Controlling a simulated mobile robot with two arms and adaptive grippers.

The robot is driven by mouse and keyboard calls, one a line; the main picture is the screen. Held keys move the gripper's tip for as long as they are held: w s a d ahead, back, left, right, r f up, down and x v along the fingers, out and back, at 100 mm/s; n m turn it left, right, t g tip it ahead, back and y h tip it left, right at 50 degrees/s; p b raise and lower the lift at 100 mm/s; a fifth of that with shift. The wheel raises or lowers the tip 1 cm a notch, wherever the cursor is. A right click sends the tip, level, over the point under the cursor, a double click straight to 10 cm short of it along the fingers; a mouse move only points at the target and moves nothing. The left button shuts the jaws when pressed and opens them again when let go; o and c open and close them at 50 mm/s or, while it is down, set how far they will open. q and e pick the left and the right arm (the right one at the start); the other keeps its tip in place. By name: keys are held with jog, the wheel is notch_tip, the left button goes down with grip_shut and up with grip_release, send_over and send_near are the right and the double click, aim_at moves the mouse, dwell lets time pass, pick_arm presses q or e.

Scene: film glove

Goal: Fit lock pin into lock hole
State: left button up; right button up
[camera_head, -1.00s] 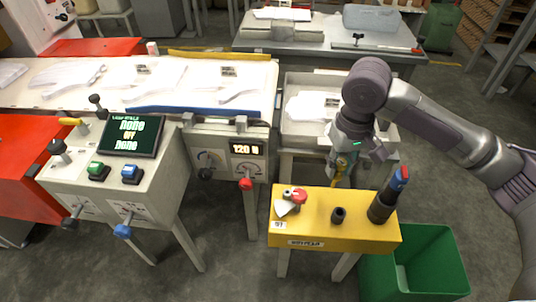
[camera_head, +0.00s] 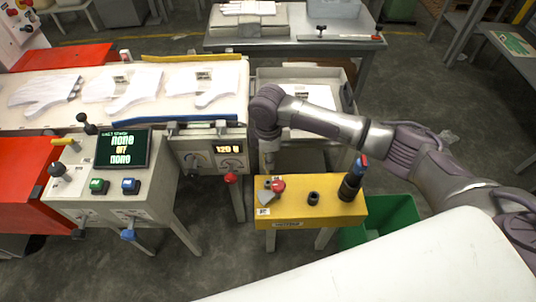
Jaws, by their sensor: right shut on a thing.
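My right gripper (camera_head: 268,166) points down at the back left edge of the yellow stand (camera_head: 332,208). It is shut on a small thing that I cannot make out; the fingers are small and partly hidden. A red knob (camera_head: 278,186) with a pale metal wedge (camera_head: 265,195) sits on the stand's left part, just in front of the gripper. A short black hollow cylinder (camera_head: 313,198) stands at the middle of the stand. I cannot tell for certain which parts are the lock pin and the lock hole. My left gripper is out of view.
A taller black holder with a blue and red top (camera_head: 352,180) stands at the stand's right end. A green bin (camera_head: 395,215) is below it. A grey console with a screen (camera_head: 123,148) stands left, by a glove line (camera_head: 60,115). A large white surface fills the lower right.

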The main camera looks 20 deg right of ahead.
aim_at(268, 172)
jog(key=shift+r+p, duration=0.2)
jog(key=shift+p, duration=0.5)
jog(key=shift+f+b, duration=1.35)
jog(key=shift+f, duration=2.1)
jog(key=shift+f+b, duration=0.55)
jog(key=shift+f, duration=0.55)
jog(key=o, duration=0.8)
jog(key=shift+o, duration=1.1)
jog(key=shift+f, duration=0.1)
